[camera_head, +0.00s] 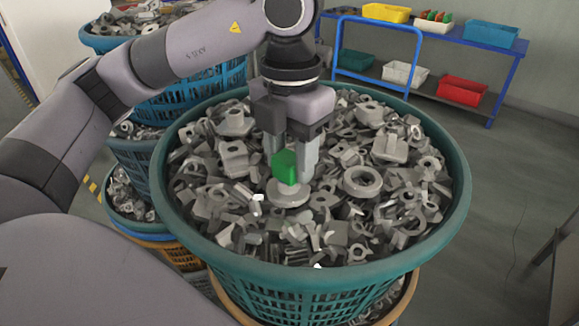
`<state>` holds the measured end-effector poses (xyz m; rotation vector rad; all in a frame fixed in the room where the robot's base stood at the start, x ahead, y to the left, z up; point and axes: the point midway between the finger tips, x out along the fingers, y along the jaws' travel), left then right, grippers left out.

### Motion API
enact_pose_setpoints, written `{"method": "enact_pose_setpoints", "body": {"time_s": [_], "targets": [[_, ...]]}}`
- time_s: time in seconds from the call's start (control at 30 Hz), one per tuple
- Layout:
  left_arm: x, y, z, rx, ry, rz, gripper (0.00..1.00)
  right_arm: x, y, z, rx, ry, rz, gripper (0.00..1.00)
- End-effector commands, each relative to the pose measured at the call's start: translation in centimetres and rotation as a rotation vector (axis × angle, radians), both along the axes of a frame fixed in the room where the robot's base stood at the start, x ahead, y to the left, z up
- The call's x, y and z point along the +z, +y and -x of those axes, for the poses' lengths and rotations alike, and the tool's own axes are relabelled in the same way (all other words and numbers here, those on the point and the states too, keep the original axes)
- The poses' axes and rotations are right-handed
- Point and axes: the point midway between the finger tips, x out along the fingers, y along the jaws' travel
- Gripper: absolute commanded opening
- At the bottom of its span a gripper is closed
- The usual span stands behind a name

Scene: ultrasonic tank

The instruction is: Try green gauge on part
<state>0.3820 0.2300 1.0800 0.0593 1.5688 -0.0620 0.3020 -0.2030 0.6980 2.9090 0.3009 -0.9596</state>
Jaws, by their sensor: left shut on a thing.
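The gripper points down over the big teal basket and is shut on the gauge. Directly below the gauge is a round grey flanged part (288,192) on top of the heap. The gauge's lower end meets or hides the middle of this part; I cannot tell whether it is seated in it. My right gripper is not in view.
The teal basket (452,215) is full of loose grey metal parts. More stacked baskets (130,160) stand at the left. A blue shelf (455,38) with coloured bins is at the back right. The floor at right is mostly clear.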

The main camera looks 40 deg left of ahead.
Motion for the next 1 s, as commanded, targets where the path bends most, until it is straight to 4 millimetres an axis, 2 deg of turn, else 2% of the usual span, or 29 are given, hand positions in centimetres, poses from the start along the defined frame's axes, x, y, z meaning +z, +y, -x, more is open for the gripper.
{"method": "enact_pose_setpoints", "body": {"time_s": [1.0], "targets": [[3.6, 0.0, 0.0, 0.000, -0.001, 0.001, 0.13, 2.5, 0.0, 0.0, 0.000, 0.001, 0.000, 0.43]]}}
